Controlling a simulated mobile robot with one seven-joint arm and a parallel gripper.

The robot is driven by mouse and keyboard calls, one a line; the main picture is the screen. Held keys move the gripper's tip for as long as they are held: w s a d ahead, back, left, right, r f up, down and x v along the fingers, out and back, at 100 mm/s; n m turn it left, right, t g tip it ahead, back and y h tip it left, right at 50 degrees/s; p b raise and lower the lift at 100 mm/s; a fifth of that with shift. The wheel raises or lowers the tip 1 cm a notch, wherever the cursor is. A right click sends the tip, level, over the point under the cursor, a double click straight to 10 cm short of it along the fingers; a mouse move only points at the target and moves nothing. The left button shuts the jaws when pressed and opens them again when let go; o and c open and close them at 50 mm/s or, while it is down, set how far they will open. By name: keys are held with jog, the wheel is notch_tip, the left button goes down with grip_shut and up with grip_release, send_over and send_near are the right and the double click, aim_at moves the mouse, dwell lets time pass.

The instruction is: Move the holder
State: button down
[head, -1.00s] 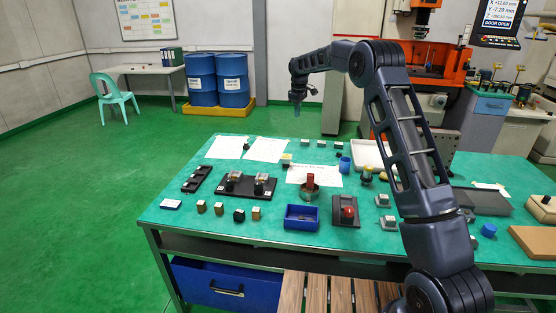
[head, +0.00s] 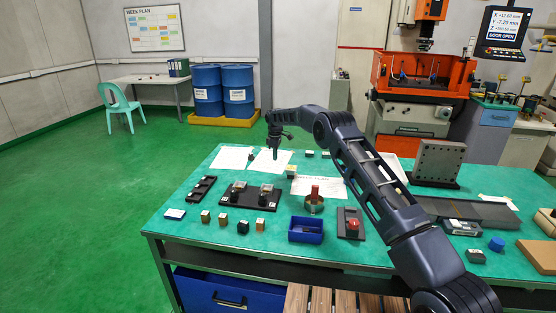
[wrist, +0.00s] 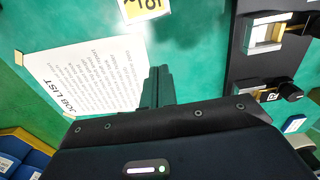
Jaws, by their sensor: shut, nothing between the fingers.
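I cannot tell for sure which piece is the holder. A black rack (head: 248,201) on the green table carries two dark and metallic holder units, a left one (head: 237,190) and a right one (head: 266,194). In the wrist view the rack (wrist: 243,62) runs down the right side, with a silver block (wrist: 264,34) and a black knob (wrist: 290,91) on it. My gripper (head: 276,155) is shut and empty, pointing down above the papers behind the rack. In the wrist view its fingers (wrist: 157,85) are together beside the job list sheet (wrist: 85,80), apart from the rack.
An empty-looking slotted black tray (head: 201,188) lies left of the rack. Small blocks (head: 222,219), a blue bin (head: 306,236) and a red-handled round piece (head: 314,200) stand in front and to the right. A drilled steel plate (head: 437,160) stands at the right.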

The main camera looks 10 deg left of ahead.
notch_tip(320, 180, down, 8)
jog(key=shift+f, duration=0.2)
jog(key=d, duration=0.3)
jog(key=shift+r, duration=0.1)
jog(key=shift+d, duration=0.5)
jog(key=shift+d, duration=0.1)
jog(key=d, duration=2)
jog(key=shift+d, duration=0.15)
